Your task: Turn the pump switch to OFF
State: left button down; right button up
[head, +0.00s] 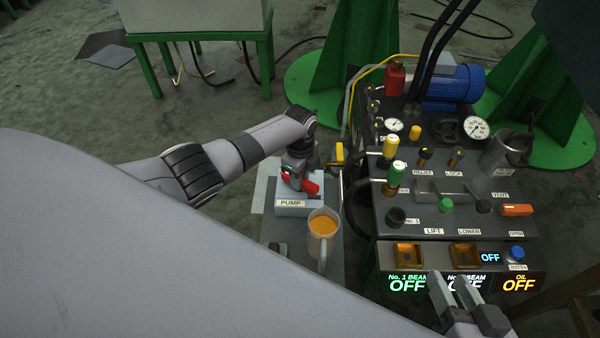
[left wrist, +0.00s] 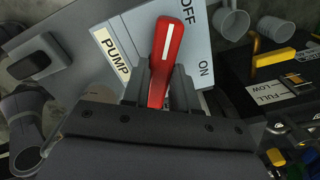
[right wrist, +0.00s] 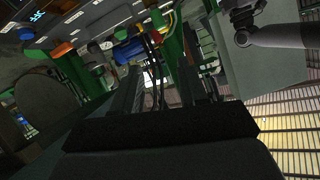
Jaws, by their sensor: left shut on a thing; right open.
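The pump switch is a red lever with a white line, seen in the left wrist view (left wrist: 165,60) and the head view (head: 310,186). It sits on a pale box labelled PUMP (head: 290,208). My left gripper (head: 297,172) is shut on the lever; its fingers lie on both sides of the lever's lower part in the left wrist view. There the lever's free end points up, beside the OFF marking (left wrist: 187,14); the ON marking (left wrist: 206,74) is lower right. My right gripper (head: 455,290) is open and empty, in front of the control panel.
A jug of orange liquid (head: 323,226) stands right beside the pump box. The control panel (head: 455,215) with knobs, gauges and lit OFF displays fills the right. A blue motor (head: 455,85) and green stands (head: 355,60) are behind it.

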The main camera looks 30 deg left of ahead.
pick_arm(q)
jog(key=n+p, duration=0.1)
jog(key=n, duration=0.4)
jog(key=shift+n, duration=0.4)
pick_arm(e)
jog(key=shift+s+d+r+h, duration=0.1)
jog(key=shift+s+d+h, duration=0.2)
jog(key=shift+d, duration=0.3)
pick_arm(q)
jog(key=c, duration=0.9)
grip_release()
